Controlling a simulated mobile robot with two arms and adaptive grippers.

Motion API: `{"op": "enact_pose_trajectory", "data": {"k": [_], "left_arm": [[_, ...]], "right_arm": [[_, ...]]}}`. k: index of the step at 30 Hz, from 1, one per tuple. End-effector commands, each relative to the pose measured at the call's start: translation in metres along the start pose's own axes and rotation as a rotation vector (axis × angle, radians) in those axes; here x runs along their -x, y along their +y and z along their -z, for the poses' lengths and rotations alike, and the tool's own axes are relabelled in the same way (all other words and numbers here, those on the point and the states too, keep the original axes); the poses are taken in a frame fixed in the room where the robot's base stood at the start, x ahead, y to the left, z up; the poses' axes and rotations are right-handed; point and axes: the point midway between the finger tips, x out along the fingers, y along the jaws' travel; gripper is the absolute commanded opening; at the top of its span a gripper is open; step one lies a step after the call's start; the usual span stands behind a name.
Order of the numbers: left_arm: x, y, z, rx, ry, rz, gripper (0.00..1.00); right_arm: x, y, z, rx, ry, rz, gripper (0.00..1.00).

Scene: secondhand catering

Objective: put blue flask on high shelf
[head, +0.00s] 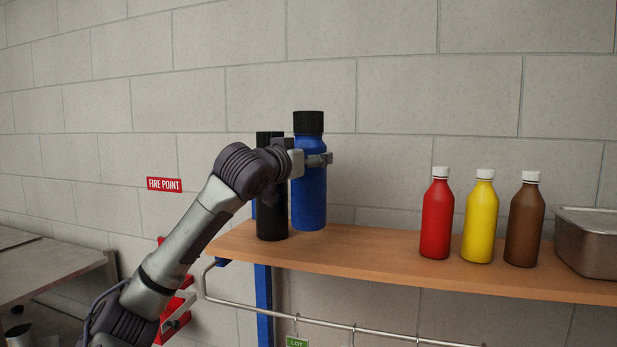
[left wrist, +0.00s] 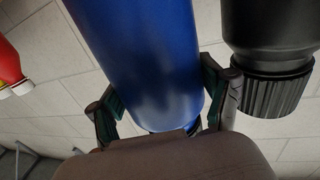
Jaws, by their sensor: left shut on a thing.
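The blue flask (head: 309,190) has a black cap and stands upright at the left part of the wooden high shelf (head: 400,262). Its base appears at the shelf surface; I cannot tell whether it touches. My left gripper (head: 318,160) is shut around the flask's upper body, below the cap. In the left wrist view the blue flask (left wrist: 150,55) lies between the two fingers of the left gripper (left wrist: 165,105). My right gripper is in neither view.
A black flask (head: 272,215) stands close on the left, partly hidden by my arm. Red (head: 437,218), yellow (head: 478,220) and brown (head: 524,222) bottles and a metal pan (head: 588,245) stand further right. The shelf between blue flask and red bottle is clear. A rail (head: 350,328) runs below.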

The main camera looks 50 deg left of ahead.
Motion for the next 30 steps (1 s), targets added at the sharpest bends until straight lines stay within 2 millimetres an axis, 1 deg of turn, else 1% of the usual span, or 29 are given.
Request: {"op": "enact_pose_trajectory", "data": {"k": [3, 9, 12, 19, 23, 24, 26, 27, 28, 30], "left_arm": [[-0.001, -0.001, -0.011, -0.002, -0.001, 0.001, 0.26], [0.000, -0.002, -0.037, -0.004, 0.000, 0.002, 0.26], [0.000, -0.001, -0.040, -0.002, 0.003, 0.001, 0.26], [0.000, -0.001, -0.039, 0.000, 0.004, 0.000, 0.26], [0.000, -0.001, -0.043, 0.000, 0.003, 0.000, 0.26], [-0.001, -0.001, -0.044, 0.000, 0.000, 0.000, 0.82], [-0.001, -0.001, -0.044, 0.000, -0.001, 0.000, 0.92], [-0.001, -0.001, -0.044, 0.000, -0.001, 0.000, 0.98], [-0.001, -0.001, -0.044, 0.000, -0.001, 0.000, 1.00], [-0.001, -0.001, -0.044, 0.000, -0.001, 0.000, 1.00]], "right_arm": [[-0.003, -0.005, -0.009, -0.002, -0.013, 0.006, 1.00], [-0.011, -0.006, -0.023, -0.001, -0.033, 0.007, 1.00], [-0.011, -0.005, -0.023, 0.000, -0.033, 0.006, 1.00], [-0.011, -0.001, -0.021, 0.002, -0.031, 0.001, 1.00], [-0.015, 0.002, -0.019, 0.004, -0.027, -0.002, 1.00], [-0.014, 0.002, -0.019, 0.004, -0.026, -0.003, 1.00], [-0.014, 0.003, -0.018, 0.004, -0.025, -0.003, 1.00], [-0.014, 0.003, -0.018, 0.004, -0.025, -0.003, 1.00], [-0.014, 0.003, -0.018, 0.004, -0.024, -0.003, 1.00], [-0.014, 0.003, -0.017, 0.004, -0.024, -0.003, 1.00]]}}
